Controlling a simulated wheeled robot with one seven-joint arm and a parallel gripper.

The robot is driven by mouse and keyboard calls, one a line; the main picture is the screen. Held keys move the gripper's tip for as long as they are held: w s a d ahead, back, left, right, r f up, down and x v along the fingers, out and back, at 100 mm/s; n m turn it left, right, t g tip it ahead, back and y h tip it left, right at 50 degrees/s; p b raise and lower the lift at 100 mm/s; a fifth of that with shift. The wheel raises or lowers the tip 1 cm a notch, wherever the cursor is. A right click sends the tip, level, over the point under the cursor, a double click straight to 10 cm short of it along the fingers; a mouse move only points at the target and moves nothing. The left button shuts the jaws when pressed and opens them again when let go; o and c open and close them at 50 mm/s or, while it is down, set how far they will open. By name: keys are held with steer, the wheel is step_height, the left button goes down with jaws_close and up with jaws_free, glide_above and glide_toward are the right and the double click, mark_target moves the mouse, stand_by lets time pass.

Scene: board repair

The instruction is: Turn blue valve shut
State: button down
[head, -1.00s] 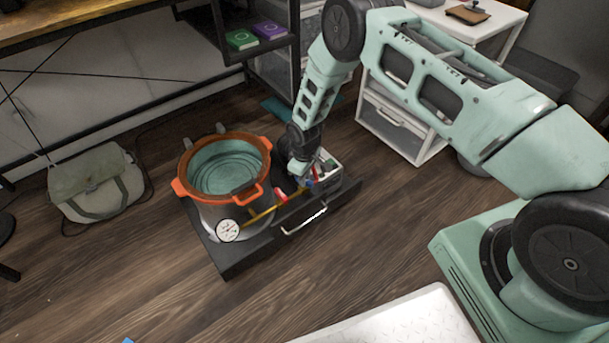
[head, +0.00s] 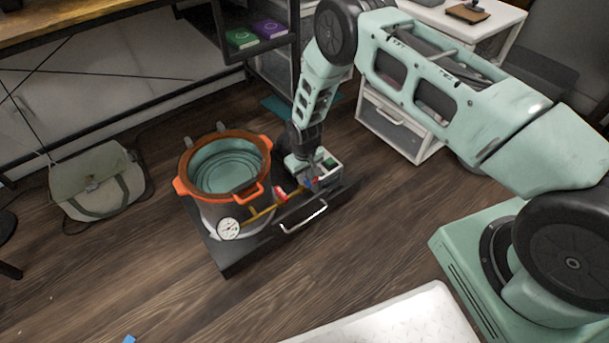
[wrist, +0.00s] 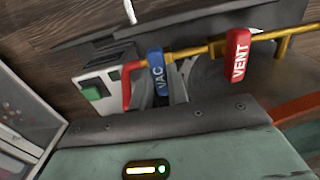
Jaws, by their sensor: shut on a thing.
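The blue valve handle (wrist: 157,72), lettered VAC, sits on a brass pipe (wrist: 188,50) in the wrist view. In the head view it is a small blue patch (head: 309,183) under my wrist. My gripper (wrist: 165,90) is at the blue handle and shut on it; its fingers are partly hidden behind the handle and the wrist housing. A red handle (wrist: 238,55), lettered VENT, stands on the same pipe to the right, apart from my gripper.
An orange-rimmed pot (head: 183,190) with a round gauge (head: 228,229) stands left of the valves on a black platform (head: 240,262). A pump box with a green switch (wrist: 92,93) is beside the blue handle. A white drawer unit (head: 400,130) stands behind right.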

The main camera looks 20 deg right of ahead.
steer(key=c, duration=1.4)
jaws_free()
steer(key=shift+o, duration=0.2)
steer(key=shift+r, duration=0.1)
step_height(320, 180, up, 17)
steer(key=p, duration=0.5)
steer(key=shift+r, duration=0.15)
